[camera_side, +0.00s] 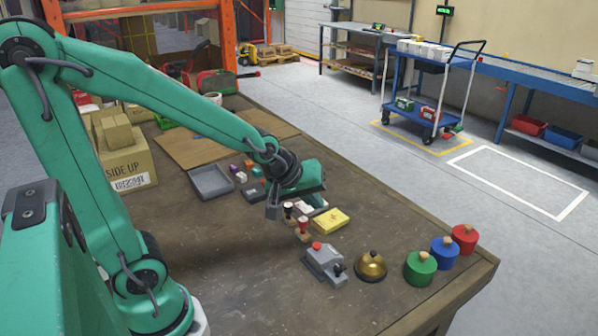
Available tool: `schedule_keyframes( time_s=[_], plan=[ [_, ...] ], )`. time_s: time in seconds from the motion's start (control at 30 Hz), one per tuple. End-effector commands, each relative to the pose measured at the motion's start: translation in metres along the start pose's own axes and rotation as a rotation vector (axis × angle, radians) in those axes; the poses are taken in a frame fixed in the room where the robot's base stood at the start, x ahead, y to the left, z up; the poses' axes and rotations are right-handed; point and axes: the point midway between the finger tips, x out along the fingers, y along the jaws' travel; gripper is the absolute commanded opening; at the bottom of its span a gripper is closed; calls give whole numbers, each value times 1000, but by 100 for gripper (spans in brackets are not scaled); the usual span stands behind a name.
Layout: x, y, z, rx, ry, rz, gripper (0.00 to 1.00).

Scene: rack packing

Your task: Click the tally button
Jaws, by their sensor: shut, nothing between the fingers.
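A grey box (326,266) with a red button (317,246) on its top stands on the brown table, right of the middle. It looks like the tally device. A small black knob sits at its right front. My gripper (273,211) hangs up and to the left of the red button in the picture, clear of it. It is shut and empty. The fingertips are small and dark here, so their exact height over the table is hard to tell.
Close by are two stamps (303,229), a yellow block (330,220) and a brass bell (371,267). Green (420,269), blue (444,254) and red (465,238) knobbed pieces stand near the right edge. A grey tray (210,181) lies behind. The table's front middle is clear.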

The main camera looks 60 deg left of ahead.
Motion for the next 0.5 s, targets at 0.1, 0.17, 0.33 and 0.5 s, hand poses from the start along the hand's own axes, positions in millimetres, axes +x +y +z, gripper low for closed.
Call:
schedule_keyframes(
  time_s=[0.1, 0.17, 0.33, 0.5],
  plan=[
    [9, 0, -2, -50, 6, 4, 0],
    [12, 0, -2, -65, 8, 6, 0],
    [14, 1, -3, -82, 11, 10, 0],
    [14, 1, -3, -81, 11, 9, 0]
  ],
)
